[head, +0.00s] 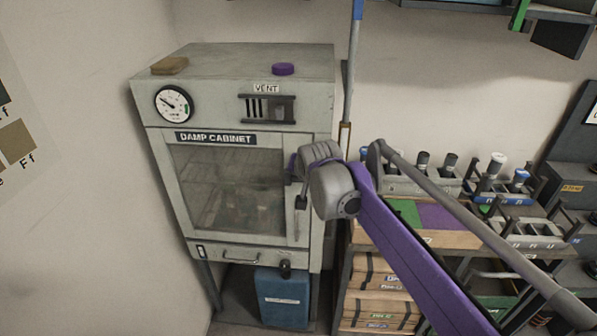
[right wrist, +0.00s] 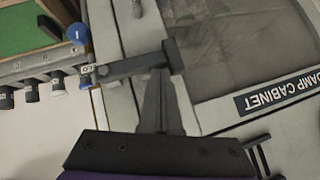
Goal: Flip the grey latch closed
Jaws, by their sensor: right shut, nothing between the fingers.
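The grey latch (right wrist: 135,67) shows in the right wrist view as a dark grey bar with a block at its right end, beside the cabinet door's glass. Its left end has a small pale label and points away from the glass. My right gripper (right wrist: 162,78) is shut and empty, with its fingertips at the bar close to the block. I cannot tell whether they touch it. In the head view my purple right arm and its grey joint hide most of this spot on the damp cabinet (head: 237,88). My left gripper is not in view.
The door handle (right wrist: 137,9) is at the top of the right wrist view. A vent (head: 267,108) and gauge (head: 174,104) sit above the door. A rack with bottles (head: 422,182) stands right of the cabinet. A blue container (head: 283,298) is below it.

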